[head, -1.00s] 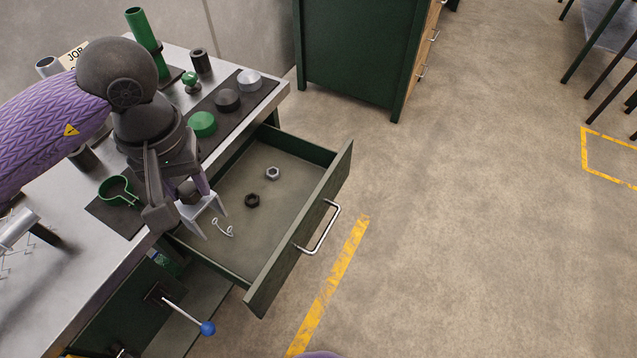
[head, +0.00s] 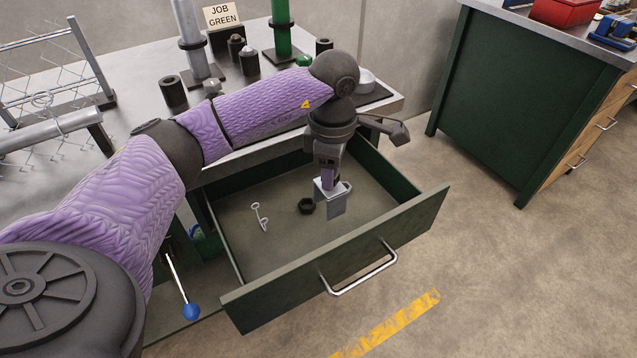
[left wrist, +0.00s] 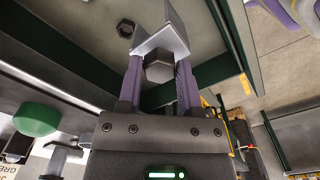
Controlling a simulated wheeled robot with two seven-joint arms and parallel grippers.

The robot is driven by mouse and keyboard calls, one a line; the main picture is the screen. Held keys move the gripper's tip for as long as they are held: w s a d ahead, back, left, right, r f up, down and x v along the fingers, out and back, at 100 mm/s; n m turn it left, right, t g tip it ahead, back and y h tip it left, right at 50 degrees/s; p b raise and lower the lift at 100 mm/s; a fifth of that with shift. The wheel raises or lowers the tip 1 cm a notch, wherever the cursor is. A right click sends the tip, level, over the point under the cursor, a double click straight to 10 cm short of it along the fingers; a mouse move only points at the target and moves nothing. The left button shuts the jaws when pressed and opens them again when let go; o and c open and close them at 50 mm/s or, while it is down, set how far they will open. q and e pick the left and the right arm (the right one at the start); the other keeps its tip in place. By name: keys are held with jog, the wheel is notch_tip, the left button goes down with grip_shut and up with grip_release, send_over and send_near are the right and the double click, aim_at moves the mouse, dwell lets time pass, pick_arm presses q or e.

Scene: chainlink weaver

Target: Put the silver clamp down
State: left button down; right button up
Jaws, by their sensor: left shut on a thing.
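The silver clamp (head: 336,202) is a pale, angled metal piece held below my left gripper (head: 328,172), over the open drawer (head: 290,265). In the left wrist view the two purple fingers of the left gripper (left wrist: 158,84) are shut on the clamp (left wrist: 164,38), with a grey hexagonal piece between them. The clamp hangs inside the drawer's outline; I cannot tell whether it touches the drawer floor. My right gripper is not in view.
A dark hex nut (head: 306,206) lies in the drawer just left of the clamp, and a thin silver hook (head: 261,217) lies farther left. The drawer's front wall (head: 345,262) stands close by. The drawer floor at front left is bare. Posts and a sign (head: 222,15) stand on the bench.

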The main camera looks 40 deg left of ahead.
pick_arm(q)
notch_tip(320, 180, down, 10)
jog(key=b, duration=0.3)
jog(key=shift+f+b, duration=0.1)
jog(key=shift+b, duration=0.25)
jog(key=c, duration=0.7)
grip_release()
jog(key=o, duration=0.4)
jog(key=shift+o, duration=0.2)
